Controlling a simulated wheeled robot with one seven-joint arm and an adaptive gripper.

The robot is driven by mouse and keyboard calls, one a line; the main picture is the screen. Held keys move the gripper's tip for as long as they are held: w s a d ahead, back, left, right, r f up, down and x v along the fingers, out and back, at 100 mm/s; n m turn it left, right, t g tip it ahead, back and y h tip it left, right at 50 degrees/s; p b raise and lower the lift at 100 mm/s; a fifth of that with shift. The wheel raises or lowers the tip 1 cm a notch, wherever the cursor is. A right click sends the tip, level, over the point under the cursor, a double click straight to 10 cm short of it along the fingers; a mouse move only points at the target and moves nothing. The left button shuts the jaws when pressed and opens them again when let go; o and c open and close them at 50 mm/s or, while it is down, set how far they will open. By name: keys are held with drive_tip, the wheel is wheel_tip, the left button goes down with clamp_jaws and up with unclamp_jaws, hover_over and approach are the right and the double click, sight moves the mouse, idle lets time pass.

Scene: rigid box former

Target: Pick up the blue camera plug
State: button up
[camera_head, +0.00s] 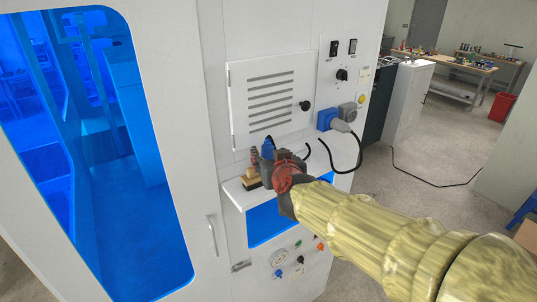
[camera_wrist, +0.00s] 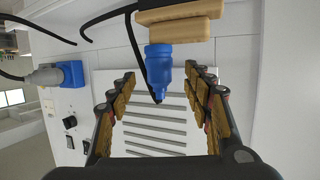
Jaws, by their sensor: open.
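In the wrist view the blue plug (camera_wrist: 158,66) lies between the two rows of finger pads, near the tips, with a gap on either side. A black cable runs from its narrow end. My gripper (camera_head: 277,160) is open at the shelf, and its open fingers also show in the wrist view (camera_wrist: 161,76). Nothing is gripped.
A vented panel (camera_head: 270,100) stands behind. A blue wall socket (camera_head: 327,118) holds a grey plug (camera_head: 341,126) with a loose black cable.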

sight(269, 154)
drive_tip(key=x, duration=0.3)
drive_tip(key=b+x, duration=0.1)
drive_tip(key=x, duration=0.1)
drive_tip(key=shift+f, duration=0.35)
drive_tip(key=shift+s, duration=0.15)
drive_tip(key=c, duration=1.2)
clamp_jaws()
drive_tip(key=shift+r, duration=0.15)
